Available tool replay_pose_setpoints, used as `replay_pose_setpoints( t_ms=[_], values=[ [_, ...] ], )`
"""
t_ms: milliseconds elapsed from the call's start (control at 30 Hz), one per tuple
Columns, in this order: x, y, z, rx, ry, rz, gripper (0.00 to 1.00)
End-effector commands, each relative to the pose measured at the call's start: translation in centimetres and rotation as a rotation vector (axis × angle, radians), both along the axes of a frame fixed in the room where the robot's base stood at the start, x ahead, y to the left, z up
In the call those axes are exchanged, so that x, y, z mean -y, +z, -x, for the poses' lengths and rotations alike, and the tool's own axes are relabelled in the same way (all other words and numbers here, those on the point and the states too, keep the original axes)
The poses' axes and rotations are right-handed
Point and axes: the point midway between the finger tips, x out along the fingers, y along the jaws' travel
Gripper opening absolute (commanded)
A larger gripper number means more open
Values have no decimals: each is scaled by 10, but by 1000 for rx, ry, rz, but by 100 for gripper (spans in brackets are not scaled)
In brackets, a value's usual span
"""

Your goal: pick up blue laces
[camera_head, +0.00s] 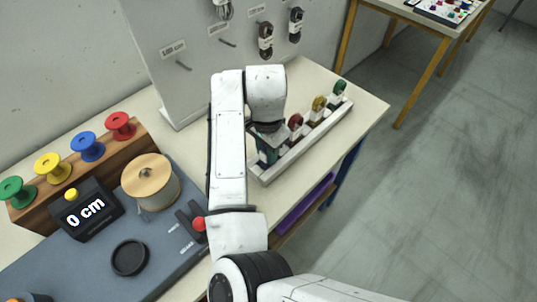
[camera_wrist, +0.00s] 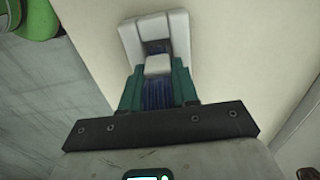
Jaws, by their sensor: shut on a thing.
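The blue laces (camera_wrist: 157,95) show in the wrist view as a dark blue bundle with a small white piece (camera_wrist: 158,65) across it. My gripper (camera_wrist: 158,80) has its two teal fingers on either side of the bundle, shut on it. The bundle is at the white end of a rack; I cannot tell whether it still rests in the rack. In the head view, my gripper (camera_head: 267,155) is at the near end of the white rack (camera_head: 300,146), and my arm and fingers mostly hide the blue laces there.
Red (camera_head: 296,121), yellow (camera_head: 319,104) and green (camera_head: 340,88) bundles stand farther along the rack. A grey pegboard (camera_head: 190,40) rises behind. Several coloured spools, a counter reading 0 cm (camera_head: 88,208) and a tan spool (camera_head: 150,176) are at left. Bare table lies right of the rack.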

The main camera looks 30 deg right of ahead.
Motion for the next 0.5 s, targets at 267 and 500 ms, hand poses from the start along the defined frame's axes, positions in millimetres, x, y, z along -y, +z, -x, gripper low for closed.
replay_pose_setpoints(
  t_ms=[267, 500],
  values=[
    [0, 0, 0, 0, 0, 0, 0],
    [0, 1, 0, 1, 0, 0, 0]
  ],
)
